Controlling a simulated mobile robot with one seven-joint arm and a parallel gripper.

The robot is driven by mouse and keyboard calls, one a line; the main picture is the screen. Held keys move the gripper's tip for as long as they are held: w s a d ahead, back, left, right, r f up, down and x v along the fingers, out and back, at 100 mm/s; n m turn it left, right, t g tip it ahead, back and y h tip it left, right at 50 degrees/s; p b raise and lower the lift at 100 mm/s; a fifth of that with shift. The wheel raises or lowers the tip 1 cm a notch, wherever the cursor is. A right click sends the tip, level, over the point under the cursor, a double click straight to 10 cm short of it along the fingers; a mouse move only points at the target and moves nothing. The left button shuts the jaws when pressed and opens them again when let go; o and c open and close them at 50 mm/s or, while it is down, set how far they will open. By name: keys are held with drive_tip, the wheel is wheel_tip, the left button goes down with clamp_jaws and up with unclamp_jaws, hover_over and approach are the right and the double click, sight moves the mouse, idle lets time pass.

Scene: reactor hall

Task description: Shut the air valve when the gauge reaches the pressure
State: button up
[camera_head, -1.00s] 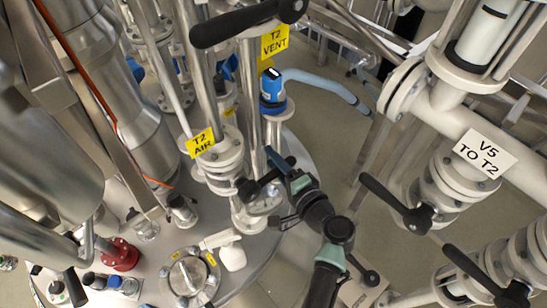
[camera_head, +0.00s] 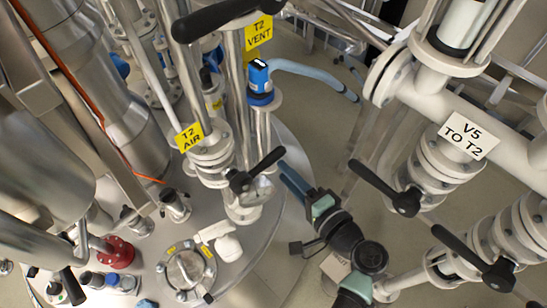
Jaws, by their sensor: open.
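The air valve is on the pipe beside the yellow "T2 AIR" label (camera_head: 189,136). Its black lever handle (camera_head: 262,167) points up and to the right from its hub, slanting across the upright pipe. My gripper (camera_head: 289,175), with blue fingers, is open, just right of and below the handle's tip. It appears apart from the handle and holds nothing.
The yellow "T2 VENT" label (camera_head: 259,35) and a blue-topped device (camera_head: 260,80) are behind. A large black handle (camera_head: 222,15) crosses the top. At right stand the "V5 TO T2" pipe (camera_head: 445,112) and black valve levers (camera_head: 385,187). Open floor shows right of the tank lid.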

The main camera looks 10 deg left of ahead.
drive_tip(key=shift+v, duration=1.7)
